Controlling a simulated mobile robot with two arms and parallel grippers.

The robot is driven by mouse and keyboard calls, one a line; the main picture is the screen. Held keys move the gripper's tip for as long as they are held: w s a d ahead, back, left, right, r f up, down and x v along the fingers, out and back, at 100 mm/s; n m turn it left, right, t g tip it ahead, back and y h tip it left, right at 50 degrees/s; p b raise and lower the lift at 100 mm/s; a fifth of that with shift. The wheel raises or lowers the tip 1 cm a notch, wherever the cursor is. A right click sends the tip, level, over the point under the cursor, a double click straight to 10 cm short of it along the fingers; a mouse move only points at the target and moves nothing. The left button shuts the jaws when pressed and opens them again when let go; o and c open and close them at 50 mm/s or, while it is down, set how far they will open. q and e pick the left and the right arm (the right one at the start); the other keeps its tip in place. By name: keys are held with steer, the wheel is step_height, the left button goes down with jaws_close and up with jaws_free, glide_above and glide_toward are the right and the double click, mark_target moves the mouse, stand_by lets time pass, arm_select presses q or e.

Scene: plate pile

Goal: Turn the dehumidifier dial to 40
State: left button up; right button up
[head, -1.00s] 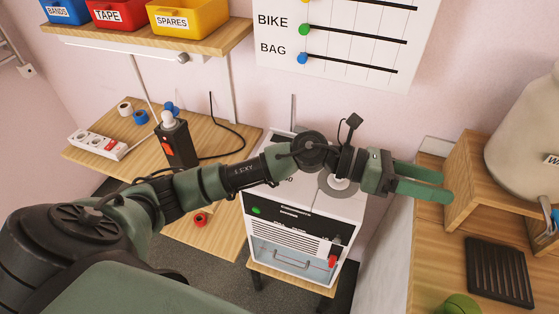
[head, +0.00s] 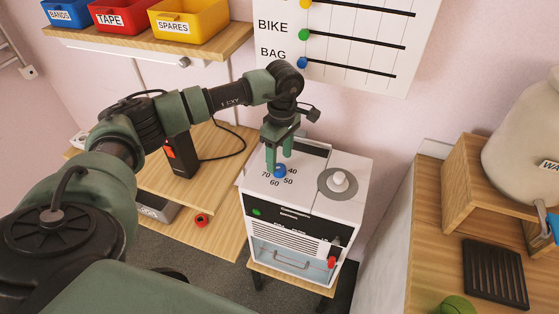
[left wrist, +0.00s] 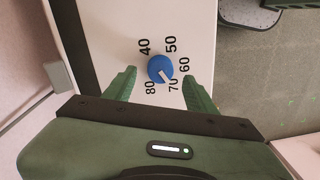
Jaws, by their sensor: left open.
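The dehumidifier (head: 335,205) is a white box with a dark front strip. Its blue dial (head: 280,171) sits on the top face, with 40, 50, 60 and 70 visible around it. In the left wrist view the dial (left wrist: 160,66) has a white pointer directed toward 70; 80 also shows. My left gripper (head: 278,158) points down above the dial. It is open, with one finger on each side of the dial in the left wrist view (left wrist: 160,76). I cannot tell whether the fingers touch it. My right gripper is not in view.
A white knob on a grey disc (head: 338,183) stands right of the dial. A shelf with bins (head: 150,45) and a wall chart (head: 345,40) are behind. A wooden counter (head: 430,260) with a black rack (head: 495,272) is at right.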

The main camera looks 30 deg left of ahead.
mark_target(279, 170)
arm_select(q)
step_height(279, 170, down, 2)
steer(key=shift+s+f, duration=0.1)
steer(key=shift+f, duration=0.35)
jaws_close()
steer(key=shift+n, duration=0.3)
